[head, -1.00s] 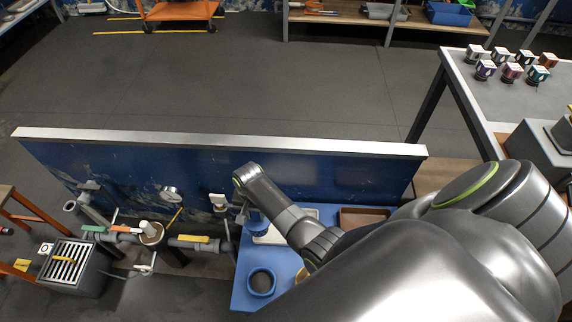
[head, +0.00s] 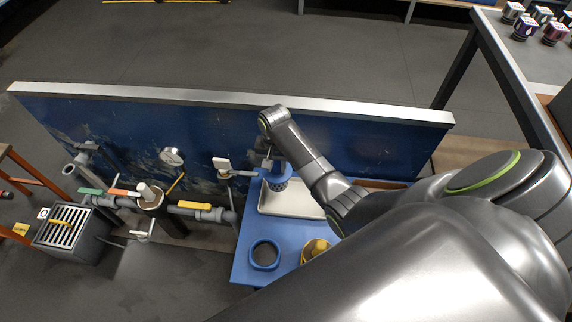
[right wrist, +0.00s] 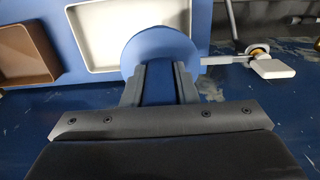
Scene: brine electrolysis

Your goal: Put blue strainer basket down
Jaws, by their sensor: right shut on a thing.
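The blue strainer basket (head: 277,179) is held by my right gripper (head: 268,161), close to the blue wall panel. It hangs over the left end of a white tray (head: 300,208) on the blue bench top; the head view does not clearly show the gap beneath it. In the right wrist view, the basket (right wrist: 160,52) shows as a smooth blue disc with its handle between the two dark fingers of the right gripper (right wrist: 160,84). The white tray (right wrist: 122,28) lies beyond the basket there, partly covered by it. My left gripper is out of view.
A blue round vessel (head: 265,255) and a yellow object (head: 314,249) stand on the blue bench (head: 250,230). A brown tray (right wrist: 27,50) lies beside the white one. Pipes with coloured valve handles (head: 194,205) and a white-handled valve (head: 222,164) run left of the bench.

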